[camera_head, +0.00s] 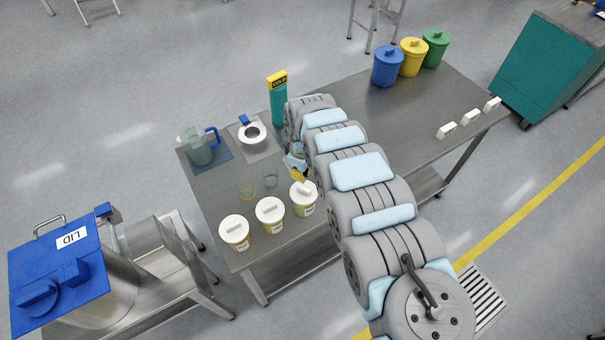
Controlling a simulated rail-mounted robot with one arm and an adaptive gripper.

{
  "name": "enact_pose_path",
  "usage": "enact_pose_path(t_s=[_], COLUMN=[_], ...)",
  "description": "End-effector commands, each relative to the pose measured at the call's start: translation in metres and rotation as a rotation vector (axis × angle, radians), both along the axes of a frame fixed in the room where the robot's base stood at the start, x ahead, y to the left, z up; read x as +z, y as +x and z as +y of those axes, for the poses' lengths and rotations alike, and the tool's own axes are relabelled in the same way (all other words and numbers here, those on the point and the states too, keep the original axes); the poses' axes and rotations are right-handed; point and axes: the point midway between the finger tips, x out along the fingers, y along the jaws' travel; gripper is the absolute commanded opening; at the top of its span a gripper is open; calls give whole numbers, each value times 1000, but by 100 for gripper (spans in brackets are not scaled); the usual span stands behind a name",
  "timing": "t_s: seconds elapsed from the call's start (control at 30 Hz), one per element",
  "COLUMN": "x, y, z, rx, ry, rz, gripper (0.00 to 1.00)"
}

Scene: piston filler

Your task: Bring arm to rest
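My arm stretches from the lower right up over the steel table (400,125) and bends down near the table's middle. My gripper (300,174) is at its far end, small and partly hidden by the arm links. It is just above or beside the rightmost white-lidded tub (304,198); I cannot tell whether they touch. A small yellow patch shows at the gripper, and I cannot make out what it is. The fingers are too small and covered to tell open from shut.
Blue, yellow and green bins (387,67) stand at the back. The table's right middle is clear.

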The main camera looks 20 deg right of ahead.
Motion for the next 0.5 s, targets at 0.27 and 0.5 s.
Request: enact_pose_path(t_s=[0.27,0.5], x=[-5,-11], y=[0,0], z=[0,0], rx=[0,0], ry=[0,0], rz=[0,0], gripper=[0,0])
